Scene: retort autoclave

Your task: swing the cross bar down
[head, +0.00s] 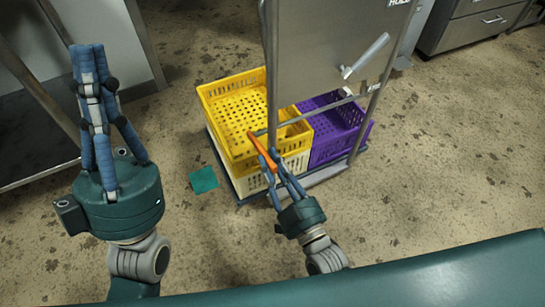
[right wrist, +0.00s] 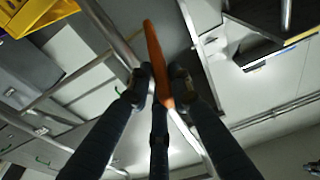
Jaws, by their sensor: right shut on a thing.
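The cross bar (head: 315,116) is a thin metal rod low across the front of the trolley with the crates, with a tapered orange handle (head: 262,151) at its left end. It runs slightly upward to the right in the head view. My right gripper (head: 271,158) is shut on the orange handle, which also shows between the fingers in the right wrist view (right wrist: 156,58). My left gripper (head: 88,48) is raised at the left, empty, with its fingertips together.
Yellow (head: 217,92) and purple (head: 357,132) crates sit on the trolley, the yellow one above a cream crate (head: 247,186). A grey panel (head: 320,45) with a lever (head: 370,52) stands above. A teal square (head: 203,180) lies on the floor. Floor to the right is clear.

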